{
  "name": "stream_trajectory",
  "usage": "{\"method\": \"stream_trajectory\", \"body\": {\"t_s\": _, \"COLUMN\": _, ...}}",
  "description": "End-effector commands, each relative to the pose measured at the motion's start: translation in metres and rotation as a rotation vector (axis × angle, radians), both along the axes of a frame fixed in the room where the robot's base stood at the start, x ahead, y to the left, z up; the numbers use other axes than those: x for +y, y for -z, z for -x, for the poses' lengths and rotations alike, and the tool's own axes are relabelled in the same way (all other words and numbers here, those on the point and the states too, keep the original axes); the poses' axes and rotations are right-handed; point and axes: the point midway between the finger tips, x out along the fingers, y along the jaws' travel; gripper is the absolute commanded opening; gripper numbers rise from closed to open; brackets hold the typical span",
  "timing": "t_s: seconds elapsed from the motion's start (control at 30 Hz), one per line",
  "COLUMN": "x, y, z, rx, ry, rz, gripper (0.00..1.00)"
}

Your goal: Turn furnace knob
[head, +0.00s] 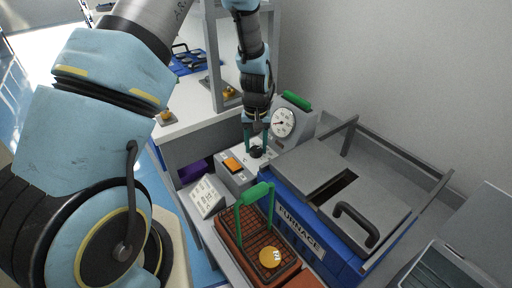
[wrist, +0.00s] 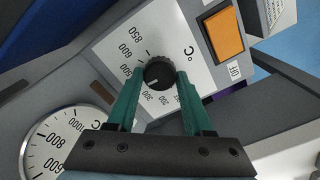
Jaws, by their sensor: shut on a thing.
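The furnace knob (wrist: 158,74) is a round black dial with a ridged edge on a white panel (wrist: 190,42) printed with temperature numbers. My gripper (wrist: 156,86) has its two green fingers on either side of the knob and is shut on it. In the head view my gripper (head: 257,143) points down onto the knob (head: 256,152) at the front of the furnace (head: 305,219). A pale mark on the knob's face shows in the wrist view, near the lower numbers; the exact setting is hard to read.
An orange switch (wrist: 225,34) sits beside the knob. A round gauge (head: 283,122) with a green-topped housing stands behind it. The furnace lid has a black handle (head: 357,224).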

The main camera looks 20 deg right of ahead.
Motion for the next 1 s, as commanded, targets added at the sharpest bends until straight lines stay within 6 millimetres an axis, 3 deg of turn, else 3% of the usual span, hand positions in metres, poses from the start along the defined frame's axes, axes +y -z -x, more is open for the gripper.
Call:
{"method": "stream_trajectory", "body": {"t_s": 0.6, "x": 0.0, "y": -0.0005, "z": -0.0003, "rx": 0.0, "ry": 0.583, "rz": 0.001, "gripper": 0.0}}
{"method": "stream_trajectory", "body": {"t_s": 1.0, "x": -0.0001, "y": -0.0007, "z": -0.0003, "rx": 0.0, "ry": 0.872, "rz": 0.0, "gripper": 0.0}}
